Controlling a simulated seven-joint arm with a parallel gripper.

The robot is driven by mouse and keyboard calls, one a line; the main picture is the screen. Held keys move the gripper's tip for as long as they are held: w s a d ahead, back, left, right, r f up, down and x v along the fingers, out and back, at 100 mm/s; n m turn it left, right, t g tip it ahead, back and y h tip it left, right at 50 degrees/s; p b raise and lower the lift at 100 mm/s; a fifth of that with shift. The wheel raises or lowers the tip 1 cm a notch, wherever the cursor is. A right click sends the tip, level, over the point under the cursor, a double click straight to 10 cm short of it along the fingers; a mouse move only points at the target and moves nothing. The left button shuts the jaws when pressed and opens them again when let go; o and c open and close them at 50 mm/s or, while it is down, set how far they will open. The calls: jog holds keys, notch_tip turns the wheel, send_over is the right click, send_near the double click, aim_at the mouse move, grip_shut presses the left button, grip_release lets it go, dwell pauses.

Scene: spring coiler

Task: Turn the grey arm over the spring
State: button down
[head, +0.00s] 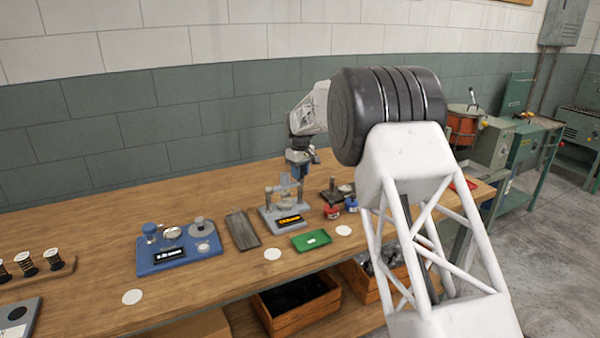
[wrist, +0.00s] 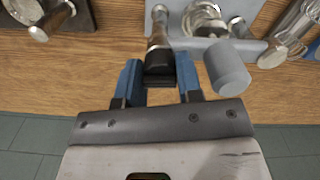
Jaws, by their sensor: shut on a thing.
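The tester with a light grey base (head: 268,222) stands on the bench, with a black display and posts around a small round seat. In the wrist view, a grey arm (wrist: 254,47) runs across the front of the tester beside the round metal seat (wrist: 205,18). A post with a dark grip (wrist: 160,66) stands at the arm's left end. My gripper (wrist: 160,84) has its blue fingers closed on either side of this grip. In the head view, my gripper (head: 299,172) is just above the tester. The spring cannot be made out clearly.
A blue scale (head: 180,262), a grey grooved block (head: 242,230) and a green tray (head: 311,240) lie left and in front. Red and blue small items (head: 332,211) and a dark stand (head: 328,196) are close on the right. Springs on a wooden rack (head: 40,272) stand far left.

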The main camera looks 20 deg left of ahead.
jog(key=shift+m, duration=0.6)
jog(key=c, duration=0.8)
grip_release()
jog(key=shift+r, duration=0.1)
jog(key=shift+r, duration=3.85)
